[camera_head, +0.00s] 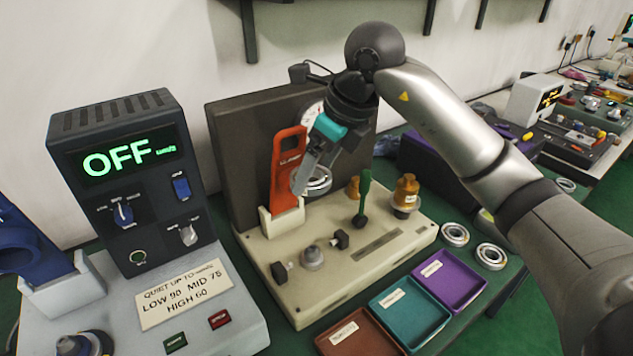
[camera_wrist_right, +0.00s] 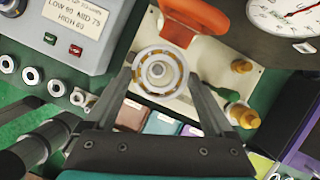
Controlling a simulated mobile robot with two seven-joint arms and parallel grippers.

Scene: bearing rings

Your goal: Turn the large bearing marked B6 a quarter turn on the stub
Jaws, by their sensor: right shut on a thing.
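My right gripper (camera_wrist_right: 159,82) is shut on a large metal bearing ring, with a finger on each side. The bearing (camera_wrist_right: 136,72) shows a pale outer ring and a brass-coloured band inside; I cannot read a B6 mark on it. In the head view the bearing (camera_head: 319,181) is held in the air, tilted, beside the red-orange tool. The grey stub (camera_head: 312,258) stands on the cream fixture plate (camera_head: 385,268), below the bearing and apart from it. In the wrist view a stub (camera_wrist_right: 158,69) shows through the bore. My left gripper is not identifiable in either view.
The red-orange tool (camera_head: 288,160) stands upright close to the held bearing. A green-handled lever (camera_head: 364,195) and brass pieces (camera_head: 406,186) stand on the plate. Purple (camera_head: 481,283), teal (camera_head: 442,318) and brown trays lie in front. Two bearings (camera_head: 455,235) lie right. The control box (camera_head: 128,185) reads OFF.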

